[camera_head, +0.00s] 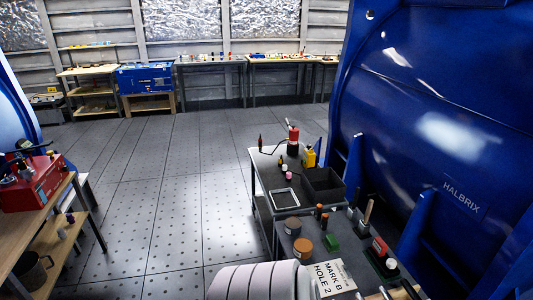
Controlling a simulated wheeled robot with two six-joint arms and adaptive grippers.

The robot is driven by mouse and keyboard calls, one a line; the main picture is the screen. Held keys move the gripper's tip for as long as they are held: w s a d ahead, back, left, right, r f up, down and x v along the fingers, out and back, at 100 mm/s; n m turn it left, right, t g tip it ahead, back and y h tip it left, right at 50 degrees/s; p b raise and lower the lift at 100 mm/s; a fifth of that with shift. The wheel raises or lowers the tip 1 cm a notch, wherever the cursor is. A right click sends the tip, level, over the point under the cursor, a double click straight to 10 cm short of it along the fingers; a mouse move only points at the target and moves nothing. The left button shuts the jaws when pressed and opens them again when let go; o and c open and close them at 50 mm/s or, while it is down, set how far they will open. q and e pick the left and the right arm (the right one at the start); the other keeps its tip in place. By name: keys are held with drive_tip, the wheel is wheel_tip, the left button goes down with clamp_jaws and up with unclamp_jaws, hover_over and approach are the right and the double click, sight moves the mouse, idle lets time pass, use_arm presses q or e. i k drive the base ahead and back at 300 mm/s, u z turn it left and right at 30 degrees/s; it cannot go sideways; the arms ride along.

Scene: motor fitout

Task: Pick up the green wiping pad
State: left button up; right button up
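A small green block, which looks like the green wiping pad (332,243), lies on the nearer grey cart top (340,225) at the lower right of the head view. An orange-brown round lid or tin (303,246) is to its left, and small orange-capped bottles stand just behind it. A white card reading "MARK B HOLE 2" (330,279) lies in front of it. Nothing is seen touching the green block. Neither of my grippers shows in the head view.
A farther cart carries a black open bin (324,184), a framed tray (285,198) and bottles. A big blue housing (440,110) rises close on the right. A red toolbox (32,184) sits on the left bench. The tiled floor (170,200) between is clear.

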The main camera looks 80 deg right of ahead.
sight(331, 242)
drive_tip(key=i, duration=0.95)
drive_tip(key=z, duration=3.05)
drive_tip(key=i, duration=1.35)
drive_tip(key=z, duration=0.6)
